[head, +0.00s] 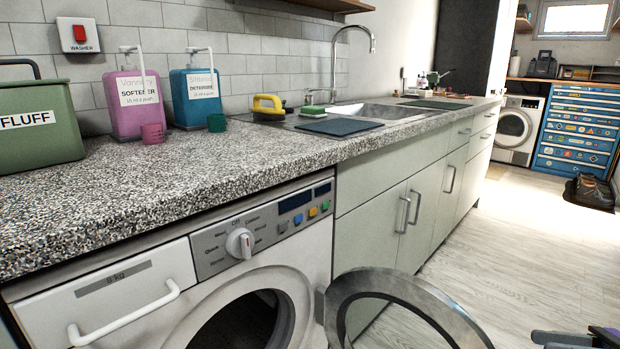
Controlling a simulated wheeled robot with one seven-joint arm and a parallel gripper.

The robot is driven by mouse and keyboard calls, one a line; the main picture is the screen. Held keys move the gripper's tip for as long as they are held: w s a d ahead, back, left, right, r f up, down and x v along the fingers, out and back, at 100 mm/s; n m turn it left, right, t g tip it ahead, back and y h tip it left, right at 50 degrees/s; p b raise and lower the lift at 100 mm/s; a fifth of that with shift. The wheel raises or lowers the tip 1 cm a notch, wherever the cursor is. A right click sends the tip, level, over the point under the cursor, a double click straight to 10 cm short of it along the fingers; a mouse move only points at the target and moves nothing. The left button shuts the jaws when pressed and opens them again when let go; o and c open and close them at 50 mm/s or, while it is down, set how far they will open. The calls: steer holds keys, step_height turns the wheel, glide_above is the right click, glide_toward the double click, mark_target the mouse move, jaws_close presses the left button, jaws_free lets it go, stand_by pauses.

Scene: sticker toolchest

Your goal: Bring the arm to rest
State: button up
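Whether my gripper is open, shut or holding something is hidden.
A washing machine (262,232) stands open, its round door (400,290) swung out at the bottom. The speckled counter (200,178) holds a green bin, pink and blue bottles and a yellow-handled brush.

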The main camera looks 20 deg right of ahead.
steer(key=s+a+f+m+t+h, duration=0.2)
steer(key=s+a+f+m+h, duration=0.1)
steer(key=s+a+f+m, duration=0.45)
steer(key=s+a+f+m+t+h, duration=0.25)
steer(key=s+a+f+m, duration=0.2)
steer(key=s+m, duration=0.45)
steer(key=s+a+m+h, duration=0.4)
steer(key=a+m+h, duration=0.1)
steer(key=a+m, duration=0.9)
steer(key=w+a+r+m+h, duration=0.25)
steer(key=a+r+m, duration=0.25)
steer(key=a+m, duration=0.45)
step_height(320, 180, up, 33)
steer(key=d+m+p, duration=0.1)
steer(key=d+p, duration=0.1)
steer(key=p, duration=3.1)
steer(key=shift+s+p, duration=0.3)
steer(key=shift+p, duration=0.05)
steer(key=shift+g, duration=0.25)
